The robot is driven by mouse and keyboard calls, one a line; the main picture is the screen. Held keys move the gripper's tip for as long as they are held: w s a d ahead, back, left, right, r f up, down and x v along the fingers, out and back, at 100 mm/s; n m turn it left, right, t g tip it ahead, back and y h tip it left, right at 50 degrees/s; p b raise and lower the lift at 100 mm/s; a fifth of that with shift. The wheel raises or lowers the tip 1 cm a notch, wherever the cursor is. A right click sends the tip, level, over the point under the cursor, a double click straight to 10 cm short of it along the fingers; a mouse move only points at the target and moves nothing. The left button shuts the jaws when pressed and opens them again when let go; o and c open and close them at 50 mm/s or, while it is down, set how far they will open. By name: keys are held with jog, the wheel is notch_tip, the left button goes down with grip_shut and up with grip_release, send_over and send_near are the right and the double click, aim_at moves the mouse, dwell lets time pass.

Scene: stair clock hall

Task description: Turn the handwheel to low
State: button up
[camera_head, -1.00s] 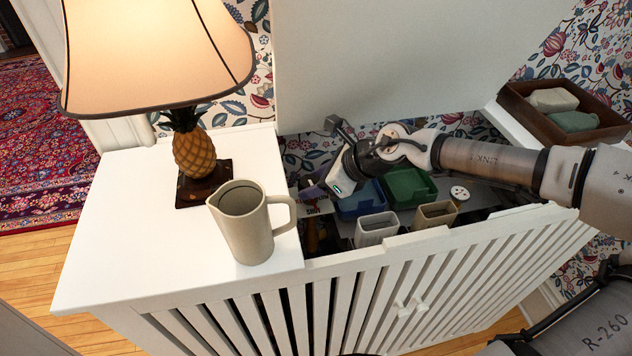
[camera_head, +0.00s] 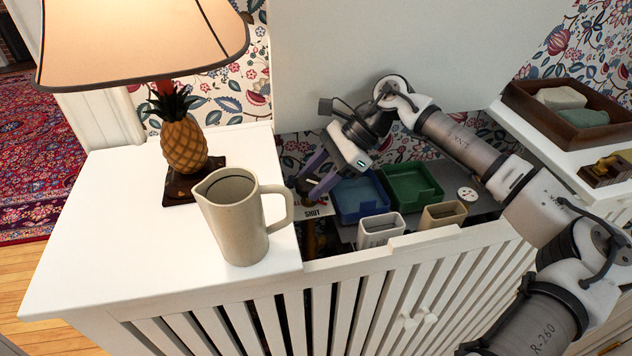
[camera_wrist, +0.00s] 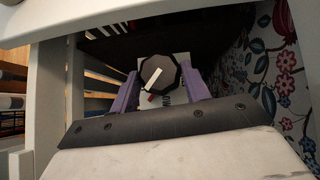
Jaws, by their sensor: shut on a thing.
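The handwheel (camera_wrist: 160,74) is a dark, many-sided knob with a white pointer stripe, seen in the wrist view. A pale plate (camera_wrist: 178,94) with dark lettering and a small red mark lies behind it; I cannot read the setting surely. My gripper (camera_wrist: 160,84) has its purple fingers on either side of the handwheel, shut on it. In the head view my gripper (camera_head: 309,186) reaches down into the open cabinet, at the left end of the opening. The handwheel is mostly hidden there.
Blue (camera_head: 358,198) and green (camera_head: 410,186) trays and two small bins (camera_head: 380,230) (camera_head: 443,215) sit inside the cabinet (camera_head: 300,278), right of my gripper. A pitcher (camera_head: 232,222) and pineapple lamp (camera_head: 184,146) stand on the left top. The raised lid (camera_head: 390,50) is behind.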

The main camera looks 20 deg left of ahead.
jog(key=shift+n, duration=0.3)
jog(key=o, duration=1)
